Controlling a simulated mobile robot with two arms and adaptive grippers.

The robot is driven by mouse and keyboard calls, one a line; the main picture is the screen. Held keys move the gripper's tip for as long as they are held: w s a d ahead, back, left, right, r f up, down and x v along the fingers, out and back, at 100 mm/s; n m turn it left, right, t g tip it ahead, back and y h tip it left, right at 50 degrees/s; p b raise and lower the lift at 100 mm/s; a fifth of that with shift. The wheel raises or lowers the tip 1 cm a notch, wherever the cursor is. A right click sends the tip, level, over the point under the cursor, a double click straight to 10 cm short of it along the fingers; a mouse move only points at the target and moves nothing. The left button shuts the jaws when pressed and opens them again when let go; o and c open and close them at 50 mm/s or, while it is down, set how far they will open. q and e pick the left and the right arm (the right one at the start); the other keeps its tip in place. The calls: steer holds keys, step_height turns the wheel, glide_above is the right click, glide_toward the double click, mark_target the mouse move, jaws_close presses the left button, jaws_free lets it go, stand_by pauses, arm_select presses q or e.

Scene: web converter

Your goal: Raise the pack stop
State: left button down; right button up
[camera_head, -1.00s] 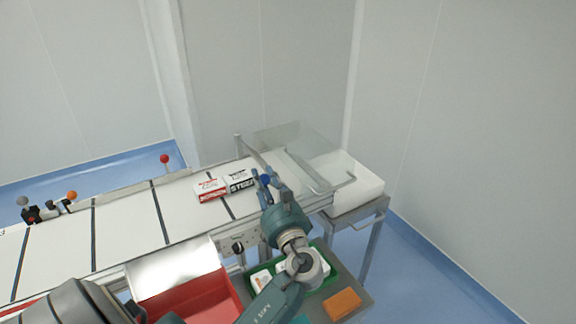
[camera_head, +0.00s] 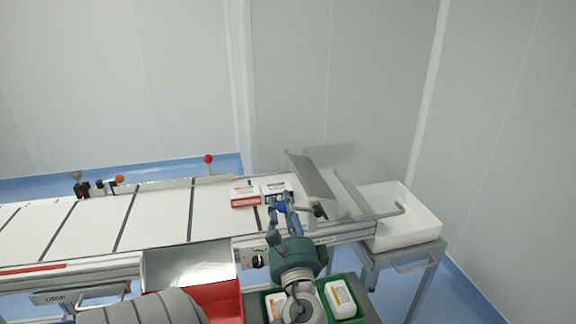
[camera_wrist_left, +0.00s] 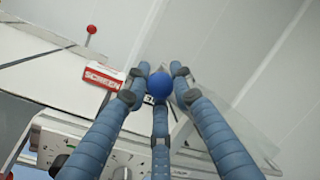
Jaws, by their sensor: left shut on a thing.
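The pack stop is a grey plate (camera_head: 309,173) across the far right part of the conveyor, beside a clear guard. In the head view it stands tilted, with its broad face showing. My left gripper (camera_head: 281,208) is at its near end, its fingers around a blue ball knob (camera_head: 282,206). In the left wrist view the knob (camera_wrist_left: 160,85) sits between the three blue fingers, and the gripper is shut on it. The knob's link to the plate is hidden by the fingers. My right gripper is out of view.
A red-and-white pack (camera_head: 245,197) and a black-and-white pack (camera_head: 272,190) lie on the belt just left of the stop. A white bin (camera_head: 408,229) stands at the belt's right end. A green tray (camera_head: 357,311) and a red box (camera_head: 222,300) are in front.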

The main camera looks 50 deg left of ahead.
arm_select(q)
steer(key=shift+s, duration=0.1)
steer(key=c, duration=1.5)
jaws_free()
steer(key=shift+s, duration=0.1)
steer(key=v, duration=1.2)
steer(key=shift+r, duration=0.1)
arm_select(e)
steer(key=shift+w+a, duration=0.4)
